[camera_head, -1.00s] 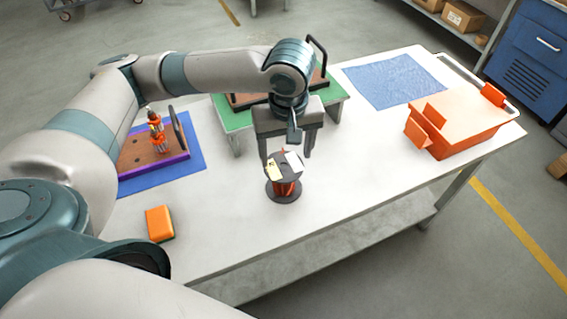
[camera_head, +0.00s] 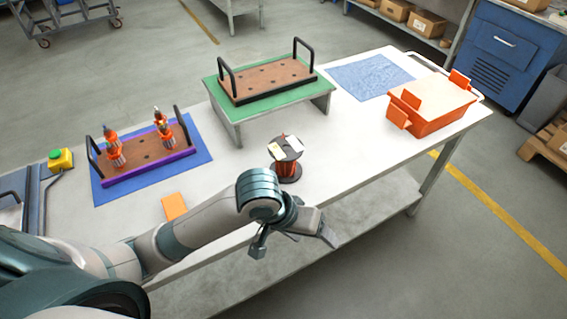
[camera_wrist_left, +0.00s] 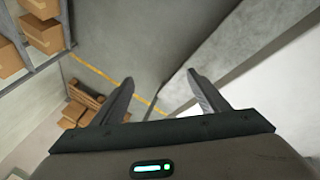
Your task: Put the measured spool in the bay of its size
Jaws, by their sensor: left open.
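The spool (camera_head: 286,170), wound with reddish wire between dark flanges, stands upright on the white table, with pale and yellowish labels on its top flange. My left gripper (camera_head: 328,232) is in front of and to the right of the spool, near the table's front edge, apart from it. In the left wrist view, the left gripper's fingers (camera_wrist_left: 160,90) are spread with nothing between them, and floor shows beyond. An orange box (camera_head: 438,120) with upright orange tabs stands at the table's right end; I cannot make out bays in it. My right gripper is not in view.
A brown board with black handles (camera_head: 265,80) rests on a green stand (camera_head: 225,92). A purple-edged board (camera_head: 140,172) with several orange-and-metal parts lies on a blue mat (camera_head: 107,195). A blue cloth (camera_head: 370,80) lies behind.

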